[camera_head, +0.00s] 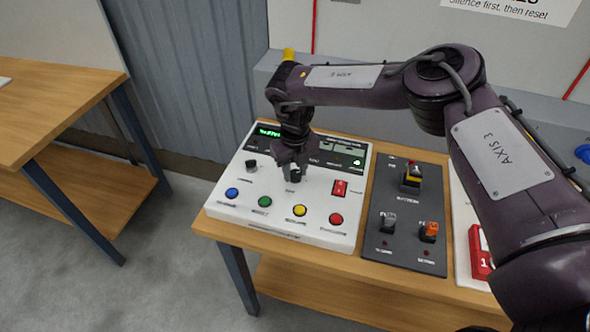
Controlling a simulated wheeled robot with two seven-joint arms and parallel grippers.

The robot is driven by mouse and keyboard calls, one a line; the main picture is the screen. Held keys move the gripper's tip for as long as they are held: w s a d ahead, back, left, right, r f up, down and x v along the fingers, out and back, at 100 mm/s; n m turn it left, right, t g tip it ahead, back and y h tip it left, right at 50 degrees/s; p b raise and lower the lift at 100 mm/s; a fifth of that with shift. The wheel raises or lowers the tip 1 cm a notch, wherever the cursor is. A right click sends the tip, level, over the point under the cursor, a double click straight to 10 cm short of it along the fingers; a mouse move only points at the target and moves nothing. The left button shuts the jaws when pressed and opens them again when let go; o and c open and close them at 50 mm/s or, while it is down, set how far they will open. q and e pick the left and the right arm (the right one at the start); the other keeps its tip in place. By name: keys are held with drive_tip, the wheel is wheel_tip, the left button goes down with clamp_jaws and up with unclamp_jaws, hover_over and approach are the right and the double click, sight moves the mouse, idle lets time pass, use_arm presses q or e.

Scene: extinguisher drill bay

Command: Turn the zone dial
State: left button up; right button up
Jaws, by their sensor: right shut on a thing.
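The white control panel (224,197) lies on the wooden table. A dark round dial (294,178) stands near its middle, partly hidden under my right gripper. My right gripper (293,169) reaches down from above and is shut on this dial. A second, smaller dark knob (251,165) stands to its left on the panel. The labels by both are too small to read, so I cannot read which is marked as the zone dial. My left gripper is not in view.
A dark grey panel (405,252) with switches stands to the right. Another table (60,70) is at left.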

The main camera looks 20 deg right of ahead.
sight(295, 173)
idle(0.3)
drive_tip(key=o, duration=1)
wheel_tip(295, 173, up, 7)
drive_tip(key=shift+f+b, duration=0.15)
drive_tip(key=shift+b, duration=0.9)
drive_tip(key=shift+r, duration=0.6)
